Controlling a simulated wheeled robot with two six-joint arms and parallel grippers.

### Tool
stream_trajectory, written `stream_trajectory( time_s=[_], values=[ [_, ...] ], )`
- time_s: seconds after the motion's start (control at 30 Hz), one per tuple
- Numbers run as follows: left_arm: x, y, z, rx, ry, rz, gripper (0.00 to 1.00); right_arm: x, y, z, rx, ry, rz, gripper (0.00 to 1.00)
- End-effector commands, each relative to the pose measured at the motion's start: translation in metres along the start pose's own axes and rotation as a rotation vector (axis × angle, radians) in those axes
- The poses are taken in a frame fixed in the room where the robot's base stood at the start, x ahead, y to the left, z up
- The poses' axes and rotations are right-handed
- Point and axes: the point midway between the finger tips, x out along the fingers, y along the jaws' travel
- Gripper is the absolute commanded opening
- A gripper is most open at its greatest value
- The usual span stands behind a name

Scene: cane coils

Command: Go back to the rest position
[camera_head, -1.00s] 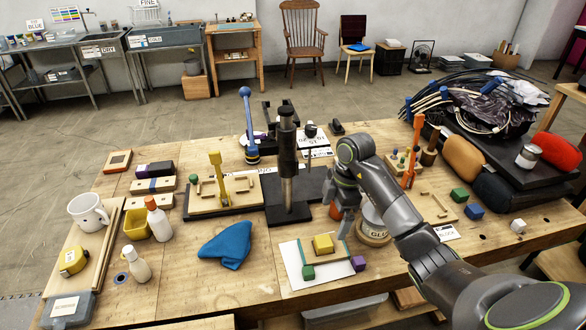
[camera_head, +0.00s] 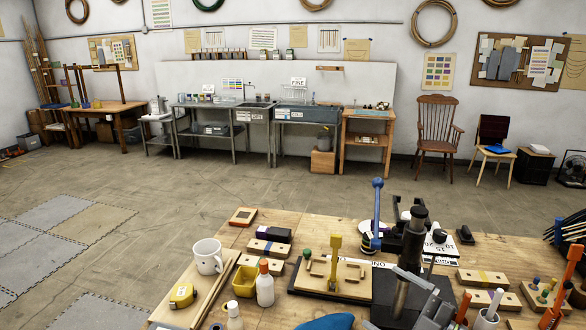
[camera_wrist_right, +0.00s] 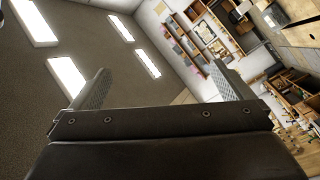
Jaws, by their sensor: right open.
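My right gripper (camera_head: 420,292) shows at the lower right of the head view, in front of the dark upright post (camera_head: 411,255) on the workbench. Its two grey fingers point up and left, and most of the arm is below the picture. In the right wrist view my right gripper (camera_wrist_right: 160,68) has its fingers spread wide, with nothing between them. That camera looks out at ceiling lights and wall shelves. My left gripper is not in view.
The workbench (camera_head: 272,222) holds a white mug (camera_head: 208,257), a yellow tape measure (camera_head: 183,296), bottles, and a clamp with a blue handle (camera_head: 377,213). Sinks and a wooden chair (camera_head: 437,130) stand along the back wall. The floor between is clear.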

Motion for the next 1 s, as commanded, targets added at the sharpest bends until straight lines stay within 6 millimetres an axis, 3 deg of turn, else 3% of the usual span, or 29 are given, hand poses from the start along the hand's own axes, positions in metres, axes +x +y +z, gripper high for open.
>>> stream_trajectory(
  time_s=[0.13, 0.3, 0.43, 0.53, 0.67, 0.77, 1.0],
  values=[
    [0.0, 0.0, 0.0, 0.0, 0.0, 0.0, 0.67, -0.022, 0.028, -0.012, 0.04, 0.003, 0.284, 1.0],
    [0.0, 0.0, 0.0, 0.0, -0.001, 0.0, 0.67, -0.063, 0.053, -0.005, 0.12, -0.1, 0.584, 1.0],
    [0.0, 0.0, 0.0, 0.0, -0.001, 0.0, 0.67, -0.102, 0.058, 0.012, 0.207, -0.247, 0.77, 1.0],
    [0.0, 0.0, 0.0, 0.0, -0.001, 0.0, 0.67, -0.134, 0.051, 0.029, 0.287, -0.394, 0.877, 1.0],
    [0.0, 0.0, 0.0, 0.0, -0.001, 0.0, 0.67, -0.175, 0.027, 0.052, 0.408, -0.62, 0.957, 1.0],
    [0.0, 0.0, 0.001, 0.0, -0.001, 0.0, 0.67, -0.204, -0.003, 0.065, 0.511, -0.807, 0.967, 1.0],
    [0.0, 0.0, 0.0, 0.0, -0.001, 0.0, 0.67, -0.261, -0.102, 0.069, 0.773, -1.25, 0.801, 1.0]
  ],
)
